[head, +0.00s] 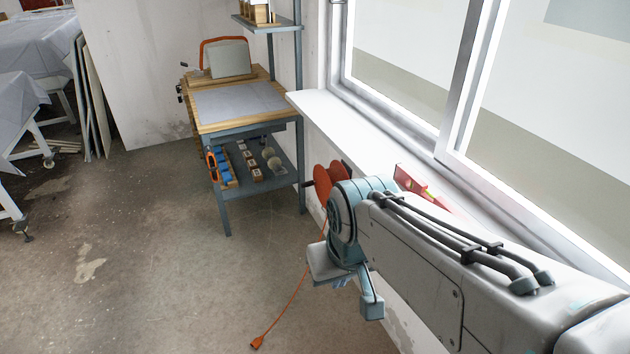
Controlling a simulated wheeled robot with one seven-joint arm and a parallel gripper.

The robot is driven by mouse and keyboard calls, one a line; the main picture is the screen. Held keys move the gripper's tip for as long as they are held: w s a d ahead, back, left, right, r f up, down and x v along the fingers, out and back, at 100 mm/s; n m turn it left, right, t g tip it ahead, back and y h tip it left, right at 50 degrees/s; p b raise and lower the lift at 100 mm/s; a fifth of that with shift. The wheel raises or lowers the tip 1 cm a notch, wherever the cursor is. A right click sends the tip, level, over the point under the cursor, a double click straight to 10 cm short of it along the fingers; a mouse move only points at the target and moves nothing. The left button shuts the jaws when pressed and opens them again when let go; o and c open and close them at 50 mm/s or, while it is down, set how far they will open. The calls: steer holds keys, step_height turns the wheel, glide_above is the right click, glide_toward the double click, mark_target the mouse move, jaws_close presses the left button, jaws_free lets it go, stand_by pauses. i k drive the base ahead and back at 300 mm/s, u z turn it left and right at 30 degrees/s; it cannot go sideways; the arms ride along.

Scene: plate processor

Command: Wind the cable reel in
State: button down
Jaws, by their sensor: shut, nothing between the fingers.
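The cable reel (323,186), with orange-red discs, sits low by the wall below the window sill. A small dark part sticks out at its left side. My arm hides part of its right and lower side. Its orange cable (291,300) runs down across the floor to an orange plug (257,342) at the bottom of the view. My gripper (371,306) is at the arm's end, below and right of the reel in the picture. It is shut and empty, and partly hidden by my arm. I cannot tell its distance from the reel.
A workbench (222,128) with a lower shelf of tools stands behind the reel. A red object (415,182) lies on the white window sill (345,135). Draped tables (30,60) and leaning boards (90,95) are at the left. The floor at centre left is clear.

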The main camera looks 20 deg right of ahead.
mark_target(324, 181)
steer(key=u, duration=1.3)
steer(key=i, duration=4.45)
steer(key=z, duration=4.05)
steer(key=i, duration=0.95)
